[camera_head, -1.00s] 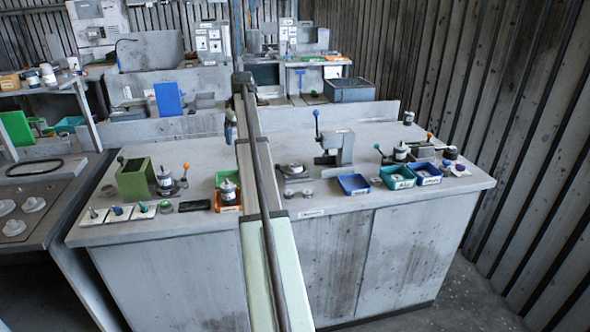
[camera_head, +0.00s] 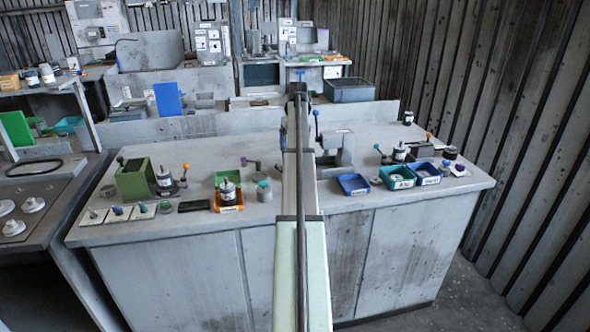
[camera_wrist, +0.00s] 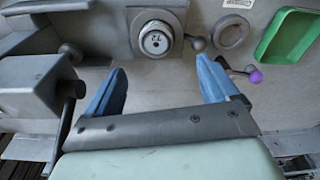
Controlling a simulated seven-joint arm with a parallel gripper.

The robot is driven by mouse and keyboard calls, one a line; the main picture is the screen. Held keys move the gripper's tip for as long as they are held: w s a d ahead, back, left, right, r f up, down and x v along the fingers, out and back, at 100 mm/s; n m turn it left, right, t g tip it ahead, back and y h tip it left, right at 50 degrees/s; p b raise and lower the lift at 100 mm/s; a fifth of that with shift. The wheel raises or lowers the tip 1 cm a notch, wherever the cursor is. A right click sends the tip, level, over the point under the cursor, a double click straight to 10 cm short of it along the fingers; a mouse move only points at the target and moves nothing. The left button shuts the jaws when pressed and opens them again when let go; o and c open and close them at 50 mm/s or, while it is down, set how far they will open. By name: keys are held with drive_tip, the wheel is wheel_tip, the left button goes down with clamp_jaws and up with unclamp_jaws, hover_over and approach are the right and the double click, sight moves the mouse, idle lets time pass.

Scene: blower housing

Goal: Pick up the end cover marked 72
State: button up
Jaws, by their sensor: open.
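The end cover marked 72 (camera_wrist: 155,40) is a round, light-faced cap with a dark rim. It sits in a round grey seat on a metal block at the top middle of the wrist view. My gripper (camera_wrist: 161,80) has its two blue fingers spread wide, with nothing between them. The cover lies beyond the fingertips, roughly between them sideways, and is apart from them.
A grey press (camera_head: 340,148) stands close beside the arm, its block (camera_wrist: 38,88) left of the fingers. A purple-knobbed lever (camera_wrist: 253,75) is close to the right finger, with a grey ring (camera_wrist: 231,32) and green tray (camera_wrist: 288,38) nearby. Blue bins (camera_head: 354,184) stand at right.

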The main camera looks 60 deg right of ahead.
wheel_tip(320, 180, down, 3)
drive_tip(key=shift+w+d+f, duration=0.1)
drive_tip(key=shift+w+f, duration=0.05)
drive_tip(key=shift+f, duration=0.05)
drive_tip(key=shift+d+f, duration=0.15)
drive_tip(key=shift+f, duration=1.2)
drive_tip(key=shift+d+f, duration=0.15)
drive_tip(key=shift+f, duration=1.15)
drive_tip(key=c, duration=1.2)
drive_tip(key=shift+o, duration=0.2)
